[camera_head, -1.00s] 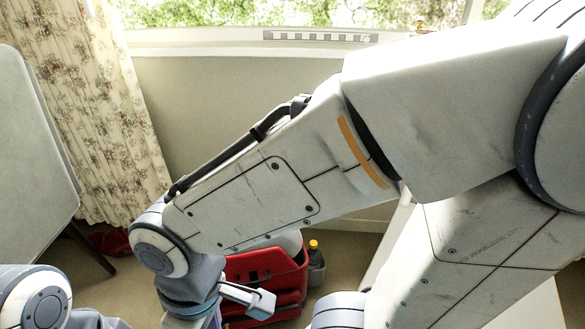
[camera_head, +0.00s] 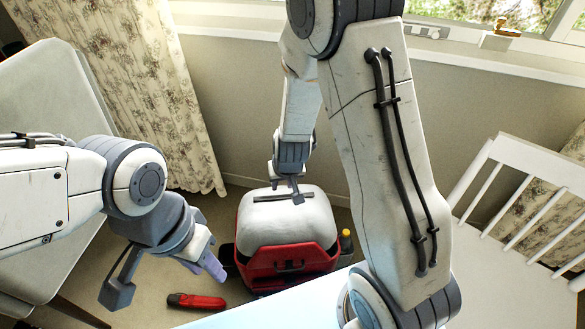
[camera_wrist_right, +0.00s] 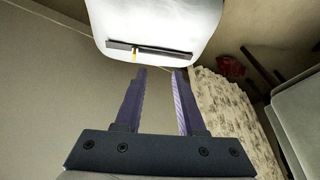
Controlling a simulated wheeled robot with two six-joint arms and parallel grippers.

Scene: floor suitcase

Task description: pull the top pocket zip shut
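The red suitcase (camera_head: 262,264) stands on the floor with a rounded pale top (camera_head: 312,215). The pale top also shows in the right wrist view (camera_wrist_right: 158,20). A dark zip strip (camera_head: 262,198) runs across it, also in the right wrist view (camera_wrist_right: 165,50). A small orange-yellow pull (camera_wrist_right: 134,56) hangs toward the strip's left end there. My right gripper (camera_head: 285,191) is over the pale top near the strip. In the right wrist view its two fingers (camera_wrist_right: 158,74) are apart and empty, just short of the strip. My left gripper (camera_head: 165,279) is open and empty, left of the suitcase.
A red object (camera_head: 196,301) lies on the floor left of the suitcase. A yellow-capped bottle (camera_head: 346,234) stands at its right side. A white slatted chair (camera_head: 510,200) is at the right. A curtain (camera_head: 140,80) and wall stand behind. A grey panel (camera_head: 50,95) is at the left.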

